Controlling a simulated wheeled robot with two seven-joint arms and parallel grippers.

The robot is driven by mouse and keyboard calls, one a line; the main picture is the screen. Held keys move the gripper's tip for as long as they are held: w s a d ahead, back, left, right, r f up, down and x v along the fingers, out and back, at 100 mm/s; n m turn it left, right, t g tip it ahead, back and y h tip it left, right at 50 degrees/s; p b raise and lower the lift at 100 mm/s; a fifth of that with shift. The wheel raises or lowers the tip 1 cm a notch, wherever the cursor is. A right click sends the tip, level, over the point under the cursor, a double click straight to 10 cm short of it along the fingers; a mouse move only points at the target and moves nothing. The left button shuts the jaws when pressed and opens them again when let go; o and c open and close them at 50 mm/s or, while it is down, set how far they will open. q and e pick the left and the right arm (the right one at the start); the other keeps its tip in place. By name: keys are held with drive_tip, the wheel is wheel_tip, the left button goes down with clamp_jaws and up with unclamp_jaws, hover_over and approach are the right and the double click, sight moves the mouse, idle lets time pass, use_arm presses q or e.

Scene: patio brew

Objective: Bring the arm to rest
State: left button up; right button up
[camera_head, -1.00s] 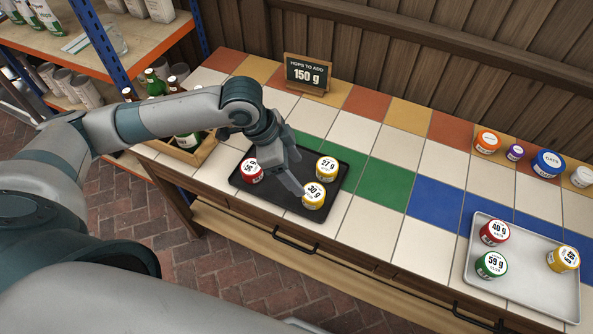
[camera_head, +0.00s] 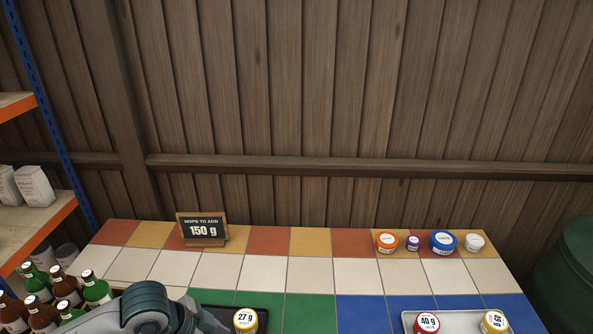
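My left arm comes in along the bottom edge at the left. The visible part of my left gripper (camera_head: 208,321) is at the bottom edge, beside the black tray (camera_head: 220,309); its fingertips are cut off. A yellow tin marked 27 g (camera_head: 245,320) stands on that tray, just right of the gripper. The rest of the tray is below the picture. My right gripper is not in view.
A sign reading 150 g (camera_head: 203,230) stands at the back of the tiled counter. Bottles (camera_head: 97,289) are at the left. A light tray (camera_head: 457,319) holds a red tin (camera_head: 427,323) and a yellow tin (camera_head: 494,321). Several jars (camera_head: 443,243) line the back right. The middle tiles are clear.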

use_arm(q)
drive_tip(key=s+d+f+n+t, duration=0.1)
drive_tip(key=s+d+f, duration=0.2)
drive_tip(key=d, duration=0.2)
drive_tip(key=s+a+f+n+y, duration=0.2)
drive_tip(key=s+a+f+n, duration=0.35)
drive_tip(key=s, duration=0.35)
drive_tip(key=s+a+f+n+y, duration=0.2)
drive_tip(key=s+a+f+n, duration=0.2)
drive_tip(key=s+a, duration=0.3)
drive_tip(key=s+f+g, duration=0.1)
drive_tip(key=s+f, duration=0.1)
drive_tip(key=f, duration=1.3)
drive_tip(key=s+f, duration=0.2)
drive_tip(key=f, duration=1.3)
drive_tip(key=s+a+f+g, duration=0.1)
drive_tip(key=s+a+f, duration=0.1)
drive_tip(key=s+f, duration=1.3)
drive_tip(key=shift+s+a+f+g+y, duration=0.3)
drive_tip(key=shift+s+a+f, duration=0.05)
drive_tip(key=shift+s, duration=0.65)
drive_tip(key=shift+m, duration=0.25)
